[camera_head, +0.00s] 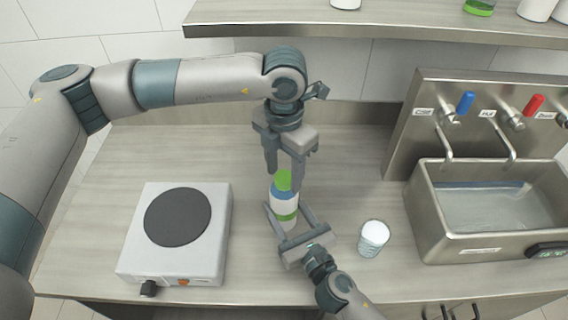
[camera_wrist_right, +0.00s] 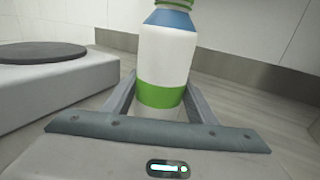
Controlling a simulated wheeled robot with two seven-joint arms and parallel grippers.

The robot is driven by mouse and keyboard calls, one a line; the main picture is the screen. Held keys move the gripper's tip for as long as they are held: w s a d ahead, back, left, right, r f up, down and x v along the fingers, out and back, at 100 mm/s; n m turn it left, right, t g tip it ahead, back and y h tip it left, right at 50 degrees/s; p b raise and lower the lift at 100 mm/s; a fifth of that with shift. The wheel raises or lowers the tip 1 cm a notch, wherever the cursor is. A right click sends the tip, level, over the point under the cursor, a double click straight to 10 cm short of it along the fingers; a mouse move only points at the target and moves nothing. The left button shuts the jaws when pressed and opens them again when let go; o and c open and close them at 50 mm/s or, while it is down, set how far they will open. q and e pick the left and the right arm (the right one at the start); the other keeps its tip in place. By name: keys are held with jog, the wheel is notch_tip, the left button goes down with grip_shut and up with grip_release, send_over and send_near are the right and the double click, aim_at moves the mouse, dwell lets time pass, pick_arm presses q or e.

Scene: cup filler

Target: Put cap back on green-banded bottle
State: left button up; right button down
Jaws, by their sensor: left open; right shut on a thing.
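The green-banded bottle (camera_head: 285,203) stands upright on the counter, white with a blue shoulder. Its green band (camera_wrist_right: 162,94) shows in the right wrist view. A green cap (camera_head: 283,180) sits on top of the bottle; whether it is fully tight I cannot tell. In the right wrist view only a green edge (camera_wrist_right: 175,3) shows at the top. My left gripper (camera_head: 285,172) points down over the bottle top, open, its fingers at either side of the cap. My right gripper (camera_head: 286,212) is shut on the bottle's lower body from the front.
A hot plate (camera_head: 215,245) with a dark round top stands left of the bottle. A white cup (camera_head: 373,238) stands to the right. A metal sink (camera_head: 428,240) with taps is further right. A shelf (camera_head: 400,27) runs above the back.

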pick_arm(q)
jog(key=shift+c, duration=0.5)
jog(key=c, duration=1)
jog(key=m, duration=0.5)
jog(key=o, duration=1.2)
jog(key=shift+o, duration=0.2)
notch_tip(320, 180, up, 12)
